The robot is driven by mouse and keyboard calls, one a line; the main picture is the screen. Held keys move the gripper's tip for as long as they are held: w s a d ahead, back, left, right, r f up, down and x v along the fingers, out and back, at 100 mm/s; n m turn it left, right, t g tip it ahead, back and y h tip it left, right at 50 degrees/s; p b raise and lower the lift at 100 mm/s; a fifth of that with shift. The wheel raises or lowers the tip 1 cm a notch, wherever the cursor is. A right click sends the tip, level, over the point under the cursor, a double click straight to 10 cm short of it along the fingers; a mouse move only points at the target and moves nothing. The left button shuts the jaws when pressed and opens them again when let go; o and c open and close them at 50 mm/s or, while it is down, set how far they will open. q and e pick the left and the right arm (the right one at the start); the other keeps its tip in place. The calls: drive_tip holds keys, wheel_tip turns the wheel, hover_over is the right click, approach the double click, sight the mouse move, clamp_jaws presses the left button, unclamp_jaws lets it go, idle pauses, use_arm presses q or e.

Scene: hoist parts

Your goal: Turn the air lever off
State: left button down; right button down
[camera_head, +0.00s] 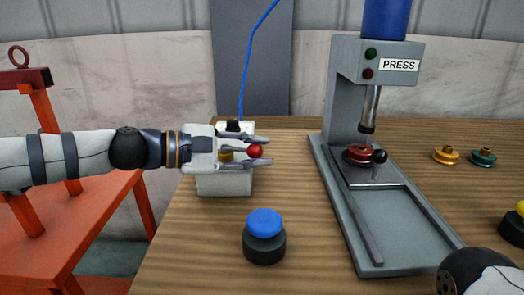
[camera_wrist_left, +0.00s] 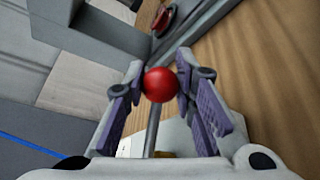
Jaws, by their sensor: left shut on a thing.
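The air lever is a thin metal rod with a red ball knob (camera_head: 255,151), mounted on a white valve box (camera_head: 224,184) on the table, left of the press. My left gripper (camera_head: 262,151) comes in from the left over the box and is shut on the knob. In the left wrist view the red knob (camera_wrist_left: 160,85) sits between the two fingertips, and its rod runs back toward the palm. My gripper hides part of the box. My right gripper is not in view; only a dark rounded part of my own shows at the lower right.
A press (camera_head: 345,95) stands on the wooden table (camera_head: 205,260), with a red part (camera_head: 362,155) on its plate. A blue button (camera_head: 265,223) stands in front of the box. Gold (camera_head: 446,156) and green (camera_head: 483,157) parts lie right. An orange frame (camera_head: 75,215) stands left. A blue hose (camera_head: 246,70) rises behind.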

use_arm(q)
drive_tip(key=c, duration=1.6)
unclamp_jaws()
drive_tip(key=shift+a, duration=0.1)
drive_tip(key=v, duration=1.2)
